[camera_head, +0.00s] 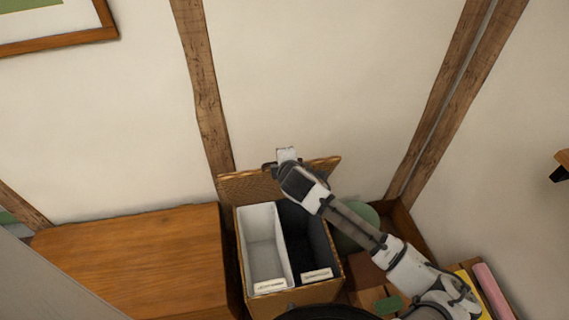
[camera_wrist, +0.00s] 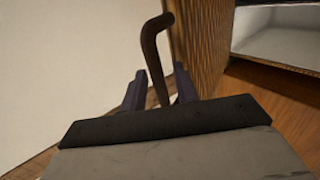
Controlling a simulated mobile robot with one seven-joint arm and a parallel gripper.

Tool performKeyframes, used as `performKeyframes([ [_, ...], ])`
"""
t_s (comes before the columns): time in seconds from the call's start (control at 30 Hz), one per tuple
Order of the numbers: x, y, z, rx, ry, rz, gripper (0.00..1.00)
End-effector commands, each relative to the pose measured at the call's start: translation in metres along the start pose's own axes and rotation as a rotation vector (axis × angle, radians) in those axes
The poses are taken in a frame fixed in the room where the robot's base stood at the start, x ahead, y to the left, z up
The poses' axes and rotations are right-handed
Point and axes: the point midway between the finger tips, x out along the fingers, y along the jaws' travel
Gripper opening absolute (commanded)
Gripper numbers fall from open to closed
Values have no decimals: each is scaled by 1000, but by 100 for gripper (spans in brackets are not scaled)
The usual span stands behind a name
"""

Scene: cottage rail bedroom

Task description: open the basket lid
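The woven basket (camera_head: 262,306) stands open against the wall, its lid (camera_head: 238,187) swung up and leaning back behind the opening. In the wrist view the lid (camera_wrist: 200,40) is an upright woven panel. My gripper (camera_head: 284,166) is at the upper part of the lid. In the wrist view my gripper (camera_wrist: 160,82) has its two fingers apart, with a dark bent handle (camera_wrist: 152,45) between them. The fingers do not look closed on the handle; whether either touches it is hard to tell. My wrist hides part of the lid in the head view.
Inside the basket are a white bin (camera_head: 262,242) and a dark bin (camera_head: 303,235). A wooden chest (camera_head: 140,262) stands close on the left. A green round object (camera_head: 356,228) and a box with yellow and pink items (camera_head: 490,290) lie to the right. The wall is close behind.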

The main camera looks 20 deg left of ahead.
Motion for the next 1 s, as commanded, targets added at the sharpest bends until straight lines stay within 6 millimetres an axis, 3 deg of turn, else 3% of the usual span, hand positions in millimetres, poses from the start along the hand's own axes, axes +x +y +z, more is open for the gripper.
performKeyframes([
  [0.17,-17,-1,0,1,1,2,31],
  [0.63,-116,0,1,0,-2,3,31],
  [0.8,-134,0,1,0,-2,2,31],
  [1.0,-138,0,0,-1,-1,1,31],
])
